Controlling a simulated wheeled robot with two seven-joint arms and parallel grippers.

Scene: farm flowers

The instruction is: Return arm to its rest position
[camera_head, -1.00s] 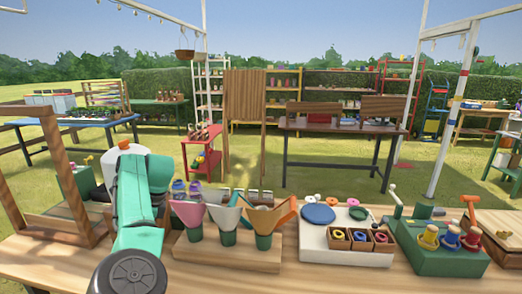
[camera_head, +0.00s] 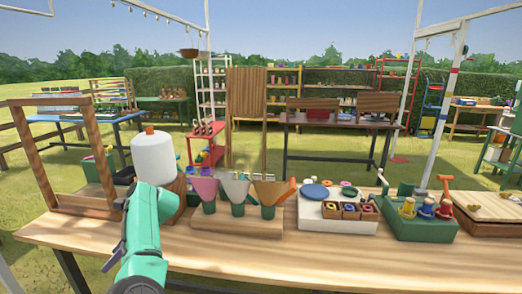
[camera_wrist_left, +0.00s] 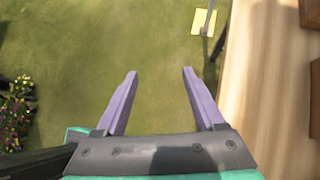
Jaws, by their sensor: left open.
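My left arm (camera_head: 142,243) is teal and comes in at the lower left of the head view, at the left end of the wooden table (camera_head: 300,262). My left gripper (camera_wrist_left: 158,75) shows clearly in the left wrist view. Its two purple fingers are apart with nothing between them. They point over grass, beside the table edge (camera_wrist_left: 262,90) at the right of that view. My right gripper is in neither current view.
A white container with an orange cap (camera_head: 153,157) stands close behind my left arm. A wooden frame (camera_head: 45,155) is to its left. Several cones (camera_head: 237,190) on a wooden block, a white tray (camera_head: 315,222) and a green box (camera_head: 418,226) stand to the right. The table's front is bare.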

